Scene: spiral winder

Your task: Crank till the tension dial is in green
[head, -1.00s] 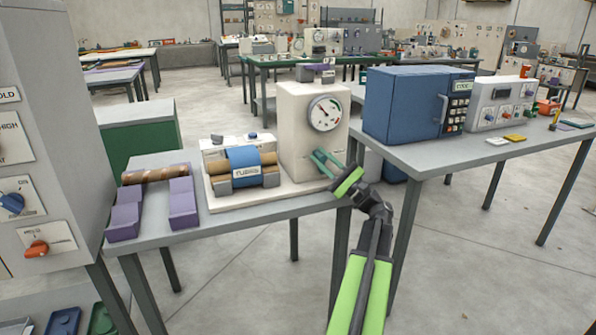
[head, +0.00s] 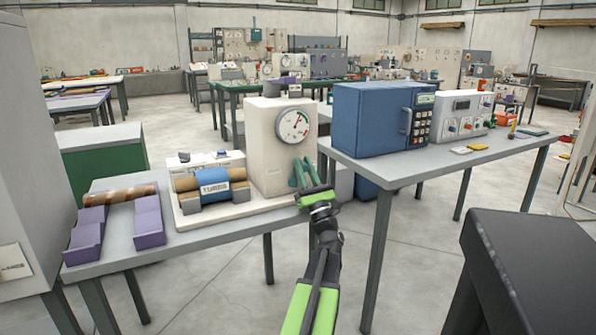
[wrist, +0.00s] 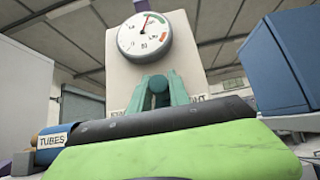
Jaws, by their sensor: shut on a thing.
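The winder's cream housing (head: 264,150) stands on the grey table and carries the round tension dial (head: 293,124). In the wrist view the dial (wrist: 144,40) has a green band at its upper right and a red-orange band at its right. Its needle points up and slightly right, near the left end of the green band; whether it is inside is unclear. My gripper (head: 302,172) is at the housing's lower right front. In the wrist view its teal fingers (wrist: 159,88) are shut around a dark teal round piece, apparently the crank handle. The rest of the crank is hidden.
A blue roll marked TUBES (head: 214,187) lies on the winder base, left of the housing. Purple cradles (head: 149,222) hold a brown striped tube (head: 122,194) at the left. A blue oven-like box (head: 370,120) stands on the right table.

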